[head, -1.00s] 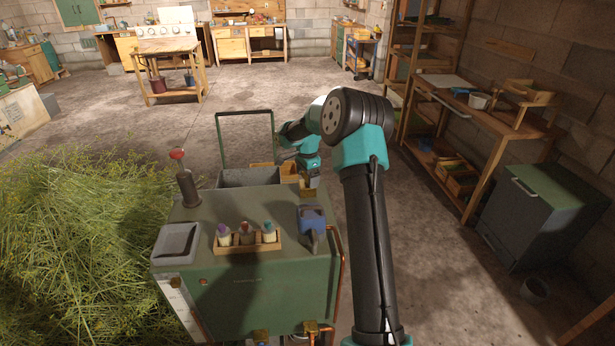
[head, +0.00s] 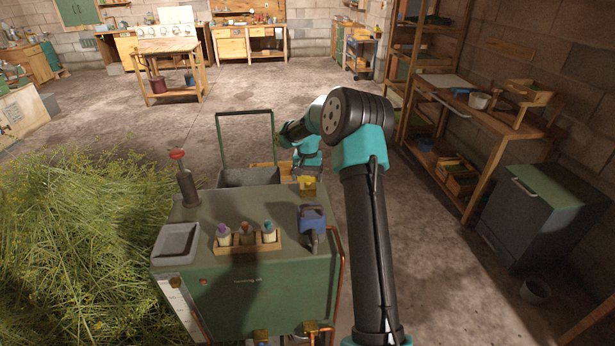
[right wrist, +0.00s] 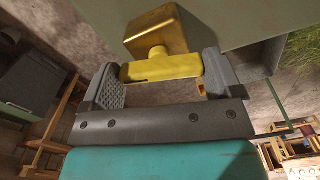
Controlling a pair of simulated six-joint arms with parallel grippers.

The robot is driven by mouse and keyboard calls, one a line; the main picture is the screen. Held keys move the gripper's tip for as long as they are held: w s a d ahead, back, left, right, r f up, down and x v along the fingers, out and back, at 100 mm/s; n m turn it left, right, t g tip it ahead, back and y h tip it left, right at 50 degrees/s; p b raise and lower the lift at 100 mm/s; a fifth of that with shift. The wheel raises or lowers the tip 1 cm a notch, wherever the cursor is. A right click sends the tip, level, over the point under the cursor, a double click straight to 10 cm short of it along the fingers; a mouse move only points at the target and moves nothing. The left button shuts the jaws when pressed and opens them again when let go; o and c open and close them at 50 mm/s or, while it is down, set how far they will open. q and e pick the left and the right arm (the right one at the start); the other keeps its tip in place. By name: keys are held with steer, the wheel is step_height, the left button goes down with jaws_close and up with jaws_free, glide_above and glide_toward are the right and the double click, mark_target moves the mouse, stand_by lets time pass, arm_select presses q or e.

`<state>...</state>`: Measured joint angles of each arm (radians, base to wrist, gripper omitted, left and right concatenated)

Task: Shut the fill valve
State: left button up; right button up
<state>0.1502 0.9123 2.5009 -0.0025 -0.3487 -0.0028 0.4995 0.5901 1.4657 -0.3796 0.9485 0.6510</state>
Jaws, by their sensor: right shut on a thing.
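The fill valve has a yellow handle (right wrist: 160,68) on a stem under a brass-coloured block (right wrist: 156,28). In the right wrist view the handle lies crosswise between the two grey fingers of my right gripper (right wrist: 163,78), which is shut on it. In the head view a small yellow part (head: 307,183), which looks like the valve, shows at the far right corner of the green still cabinet (head: 265,292). My right gripper is beside it there, mostly hidden by my wrist. My left gripper is out of view.
On the cabinet stand a grey tray (head: 176,244), a wooden rack (head: 248,247) of small bottles, a blue item (head: 312,219) and a red-topped cylinder (head: 187,187). Cut herbs (head: 80,240) lie to the left.

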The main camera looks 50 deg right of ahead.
mark_target(307, 176)
steer(key=shift+n, duration=1.6)
steer(key=o, duration=0.7)
steer(key=shift+o, duration=0.2)
steer(key=shift+r, duration=0.1)
step_height(307, 176, up, 17)
steer(key=shift+r, duration=0.15)
